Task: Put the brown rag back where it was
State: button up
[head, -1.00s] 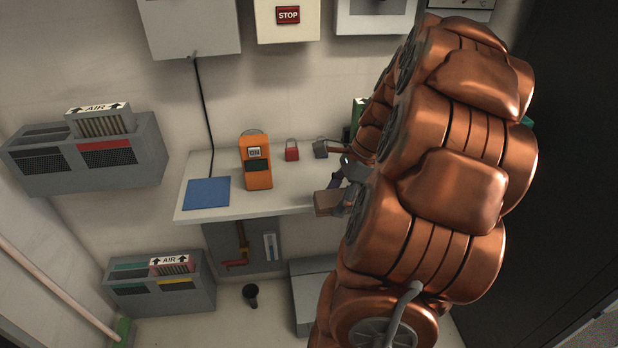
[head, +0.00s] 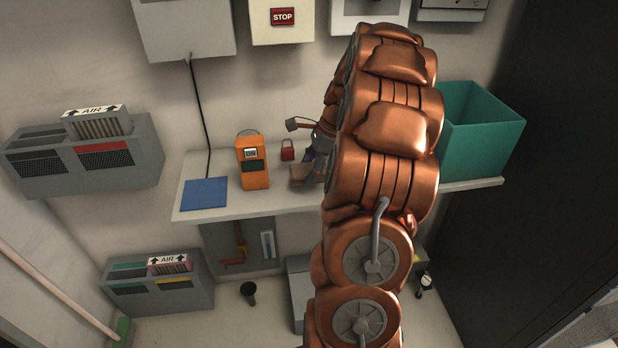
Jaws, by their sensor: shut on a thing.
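The brown rag (head: 301,175) shows as a small folded brown block over the white shelf, right of the orange device and just below the red padlock in the picture. My gripper (head: 314,170) is shut on the rag at its right side. My arm hides much of the gripper and the shelf behind it. I cannot tell whether the rag touches the shelf.
The white shelf (head: 232,210) bears a blue mat (head: 205,193), an orange device (head: 252,170) and a red padlock (head: 288,150). A teal bin (head: 484,135) stands at its right end. Grey boxes hang on the wall above. The shelf between mat and device is clear.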

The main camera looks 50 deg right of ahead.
jog(key=shift+w+f, duration=0.15)
jog(key=shift+w, duration=0.05)
jog(key=shift+f, duration=1.6)
jog(key=shift+f, duration=0.15)
jog(key=o, duration=1.1)
